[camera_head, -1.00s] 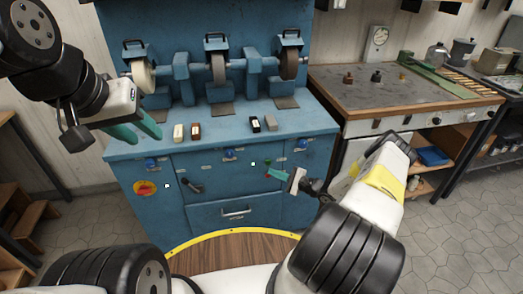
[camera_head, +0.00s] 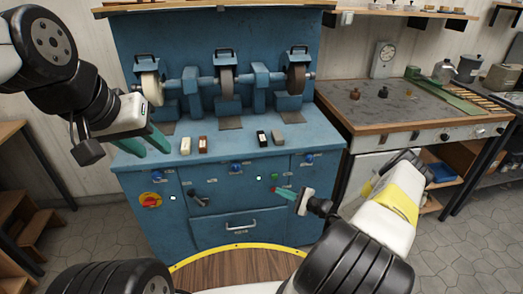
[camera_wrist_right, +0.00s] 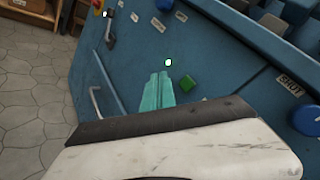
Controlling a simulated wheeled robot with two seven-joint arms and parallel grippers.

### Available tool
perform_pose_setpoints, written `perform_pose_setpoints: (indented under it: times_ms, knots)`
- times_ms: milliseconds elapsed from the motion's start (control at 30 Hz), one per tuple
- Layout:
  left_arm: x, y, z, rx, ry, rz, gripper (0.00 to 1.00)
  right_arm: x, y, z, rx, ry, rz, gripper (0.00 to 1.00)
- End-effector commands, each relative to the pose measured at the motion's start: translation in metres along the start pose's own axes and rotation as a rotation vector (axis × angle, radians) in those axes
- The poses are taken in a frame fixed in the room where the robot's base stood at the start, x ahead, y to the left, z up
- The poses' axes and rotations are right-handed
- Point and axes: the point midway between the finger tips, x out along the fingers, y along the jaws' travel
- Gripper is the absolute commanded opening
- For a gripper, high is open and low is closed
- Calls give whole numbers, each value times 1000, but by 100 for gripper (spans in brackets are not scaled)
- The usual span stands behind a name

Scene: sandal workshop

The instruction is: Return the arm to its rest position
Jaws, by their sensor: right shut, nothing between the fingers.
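My left gripper (camera_head: 142,146) hangs at the left of the head view, with its two teal fingers spread apart and nothing between them. It appears in front of the left end of the blue bench (camera_head: 228,200). My right gripper (camera_head: 279,191) is in front of the blue bench's panel, its teal fingers together and empty. It appears just below a green button (camera_head: 275,177). In the right wrist view, the shut fingers (camera_wrist_right: 157,90) point toward the blue panel, with the green button (camera_wrist_right: 187,84) to their right. Whether they touch the panel is unclear.
Grinding wheels (camera_head: 228,88) stand on the blue bench, with small blocks (camera_head: 194,144) along its front top. A red and yellow switch (camera_head: 151,201) and a drawer handle (camera_head: 240,225) are on the front. A wooden-edged worktable (camera_head: 400,128) stands at the right.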

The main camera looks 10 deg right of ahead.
Motion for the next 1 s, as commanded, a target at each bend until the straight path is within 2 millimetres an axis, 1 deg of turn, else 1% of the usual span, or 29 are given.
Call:
perform_pose_setpoints:
  times_ms: [67,167,267,367,400,467,500,567,600,633,833,900,967,1000]
  knots:
    - [0,0,0,0,0,0,36,0,-1,1,-3,-2,3,0]
    - [0,0,0,0,0,0,36,2,-11,10,-26,-20,34,0]
    - [0,0,0,0,0,0,36,7,-30,33,-82,-64,113,0]
    - [0,0,0,0,0,0,36,12,-55,69,-164,-119,233,0]
    - [0,0,0,0,0,0,36,14,-65,86,-200,-141,286,0]
    - [0,0,0,0,0,0,36,14,-78,110,-253,-168,363,0]
    - [0,0,0,0,0,0,36,14,-86,126,-290,-184,414,0]
    - [0,0,0,0,0,0,36,12,-97,150,-344,-202,488,0]
    - [0,0,0,0,0,0,36,10,-104,166,-380,-212,536,0]
    - [0,0,0,0,0,0,36,9,-110,178,-409,-219,571,0]
    - [0,0,0,0,0,0,36,-10,-139,256,-603,-232,789,0]
    - [0,0,0,0,0,0,36,-19,-147,283,-673,-225,856,0]
    - [0,0,0,0,0,0,36,-27,-154,305,-734,-214,908,0]
    - [0,0,0,0,0,0,36,-34,-158,320,-776,-206,941,0]
